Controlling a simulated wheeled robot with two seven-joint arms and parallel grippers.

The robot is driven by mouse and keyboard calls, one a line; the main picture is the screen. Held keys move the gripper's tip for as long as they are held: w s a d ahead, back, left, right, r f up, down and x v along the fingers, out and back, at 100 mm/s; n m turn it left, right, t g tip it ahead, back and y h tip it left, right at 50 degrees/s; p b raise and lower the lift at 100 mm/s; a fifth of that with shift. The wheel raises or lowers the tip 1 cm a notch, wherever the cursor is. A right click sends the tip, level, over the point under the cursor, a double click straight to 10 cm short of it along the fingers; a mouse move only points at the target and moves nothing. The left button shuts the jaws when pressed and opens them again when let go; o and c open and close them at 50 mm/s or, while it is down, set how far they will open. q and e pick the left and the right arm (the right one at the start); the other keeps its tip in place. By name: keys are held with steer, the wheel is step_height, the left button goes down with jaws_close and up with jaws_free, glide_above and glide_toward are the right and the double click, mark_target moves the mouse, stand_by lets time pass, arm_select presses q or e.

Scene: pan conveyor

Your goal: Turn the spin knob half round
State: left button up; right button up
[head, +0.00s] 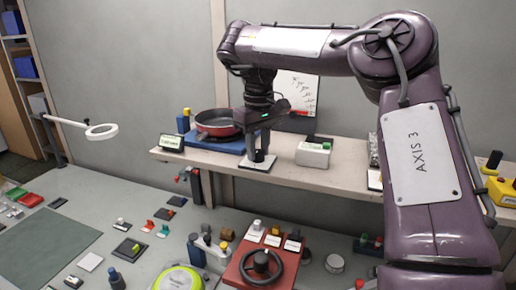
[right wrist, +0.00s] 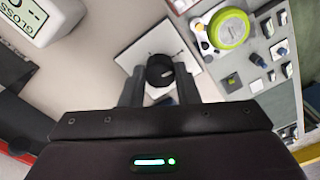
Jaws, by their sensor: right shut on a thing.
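The spin knob (right wrist: 160,72) is a round black knob with a pale mark on top, on a white square plate (right wrist: 137,52). In the head view the plate (head: 248,164) lies on the shelf, and the fingers largely hide the knob. My right gripper (head: 259,156) points down over the plate. In the right wrist view my right gripper (right wrist: 161,88) has one finger on each side of the knob and is shut on it. My left gripper is not in view.
On the shelf (head: 345,187), a red pan (head: 215,122) on a blue base stands left of my gripper, and a pale box with a green button (head: 313,154) stands to the right. Below, the bench holds a red panel with a black handwheel (head: 262,263) and several small controls.

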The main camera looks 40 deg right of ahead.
mark_target(258, 151)
stand_by(0.4)
steer(key=o, duration=1)
steer(key=shift+c, duration=0.2)
step_height(258, 151, up, 8)
steer(key=p, duration=0.8)
steer(key=shift+f, duration=0.1)
steer(key=shift+f, duration=0.15)
